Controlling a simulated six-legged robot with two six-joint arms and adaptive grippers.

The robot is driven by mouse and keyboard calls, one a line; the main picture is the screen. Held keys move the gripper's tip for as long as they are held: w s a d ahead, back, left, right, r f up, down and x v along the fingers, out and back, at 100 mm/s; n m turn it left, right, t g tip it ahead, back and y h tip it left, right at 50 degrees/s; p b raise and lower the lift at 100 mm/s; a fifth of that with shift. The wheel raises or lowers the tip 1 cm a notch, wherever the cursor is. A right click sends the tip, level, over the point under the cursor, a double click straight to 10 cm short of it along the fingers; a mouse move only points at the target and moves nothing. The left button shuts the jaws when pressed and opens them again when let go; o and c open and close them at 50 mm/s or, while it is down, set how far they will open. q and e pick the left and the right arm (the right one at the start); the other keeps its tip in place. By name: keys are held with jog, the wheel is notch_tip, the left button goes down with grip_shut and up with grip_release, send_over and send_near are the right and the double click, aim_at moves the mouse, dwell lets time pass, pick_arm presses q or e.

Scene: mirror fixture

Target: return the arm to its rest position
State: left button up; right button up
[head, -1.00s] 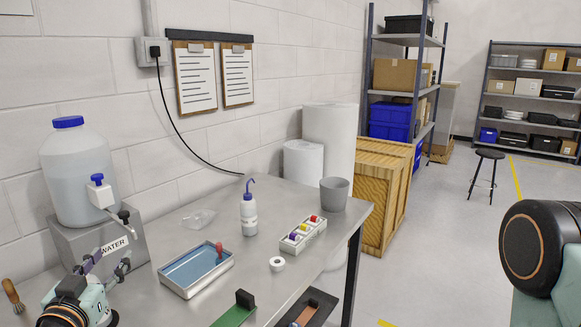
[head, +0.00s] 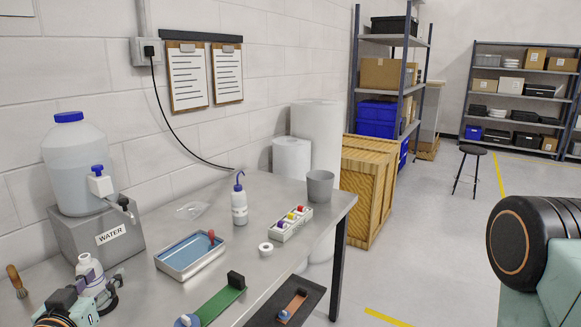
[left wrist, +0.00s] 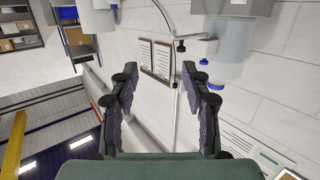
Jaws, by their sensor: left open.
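My left gripper (head: 98,292) is at the bottom left corner of the head view, low over the near left end of the metal table (head: 140,292). It is open. The left wrist view shows its two dark fingers (left wrist: 160,75) spread apart with nothing between them. A small white bottle (head: 90,268) stands right by the gripper in the head view; whether they touch I cannot tell. My right gripper is not in view; a dark round joint of mine shows at the right edge.
A water jug (head: 78,165) on a grey stand is at the left. A blue-bottomed tray (head: 190,256), wash bottle (head: 239,205), tape roll (head: 266,248), small box (head: 290,224) and grey cup (head: 320,186) stand on the table. A green fixture (head: 218,304) is near the front.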

pick_arm(q)
jog(key=s+d+f+m+g+h, duration=0.1)
jog(key=s+d+f+g+h, duration=0.1)
jog(key=s+d+f+g, duration=0.4)
jog(key=s+d+f+m+g+h, duration=0.1)
jog(key=s+d+f+g+h, duration=0.2)
jog(key=d+f, duration=0.65)
jog(key=s+d+f+g+y, duration=0.1)
jog(key=s+f+g, duration=0.3)
jog(key=s, duration=0.7)
jog(key=s+d+f+g+y, duration=0.1)
jog(key=s+d+f+g, duration=0.15)
jog(key=s+f, duration=0.55)
notch_tip(320, 180, down, 17)
jog(key=s+b, duration=0.2)
jog(key=b, duration=1.7)
jog(key=shift+s+a, duration=0.15)
jog(key=shift+a, duration=0.15)
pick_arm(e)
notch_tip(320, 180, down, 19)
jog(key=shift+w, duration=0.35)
pick_arm(q)
jog(key=shift+g, duration=0.25)
jog(key=shift+c, duration=0.4)
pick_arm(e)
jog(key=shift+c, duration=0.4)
pick_arm(q)
jog(key=shift+c, duration=0.7)
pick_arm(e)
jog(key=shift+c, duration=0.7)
